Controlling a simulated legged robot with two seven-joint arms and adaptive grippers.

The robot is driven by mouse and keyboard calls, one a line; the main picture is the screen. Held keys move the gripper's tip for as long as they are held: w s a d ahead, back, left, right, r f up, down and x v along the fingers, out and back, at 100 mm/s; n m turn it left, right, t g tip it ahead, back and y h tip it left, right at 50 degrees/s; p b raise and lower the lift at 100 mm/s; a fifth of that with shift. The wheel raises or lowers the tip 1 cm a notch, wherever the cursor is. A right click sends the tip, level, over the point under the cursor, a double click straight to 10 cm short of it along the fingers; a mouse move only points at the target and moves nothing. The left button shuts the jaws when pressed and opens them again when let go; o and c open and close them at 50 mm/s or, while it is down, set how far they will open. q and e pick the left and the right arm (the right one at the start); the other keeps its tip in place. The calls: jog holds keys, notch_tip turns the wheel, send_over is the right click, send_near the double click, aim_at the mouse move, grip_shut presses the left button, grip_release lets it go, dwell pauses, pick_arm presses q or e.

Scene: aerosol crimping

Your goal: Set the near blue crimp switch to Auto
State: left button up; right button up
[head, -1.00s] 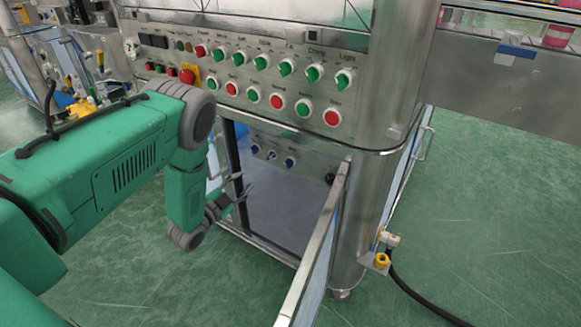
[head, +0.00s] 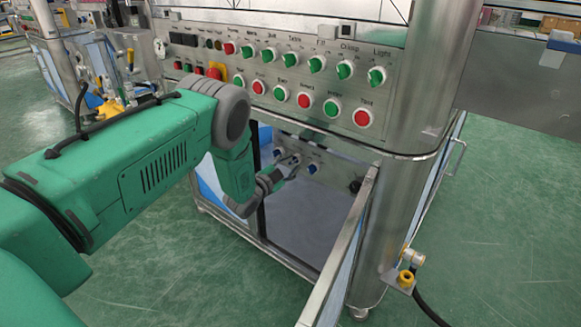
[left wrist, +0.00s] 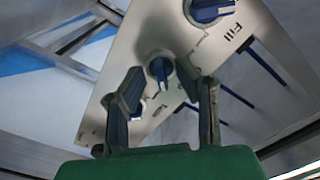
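I cannot read which one is the crimp switch. My left gripper (left wrist: 159,76) is open, its fingers on either side of the middle switch; contact is unclear. In the head view my left gripper (head: 289,167) reaches into the cabinet, with a blue switch (head: 313,169) to its right. My right gripper is not in view.
The control panel (head: 300,80) with green and red buttons and switches is above the cabinet opening. The open cabinet door (head: 345,250) stands right of my left gripper. A yellow fitting with a black hose (head: 406,278) sticks out at the lower right.

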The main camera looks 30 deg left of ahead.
pick_arm(q)
grip_shut()
jog(key=n+p, duration=0.1)
jog(key=n, duration=1.2)
jog(key=shift+a, duration=0.1)
jog(key=shift+s+a+n+b, duration=0.1)
jog(key=shift+n+b, duration=0.3)
jog(key=shift+n, duration=2.1)
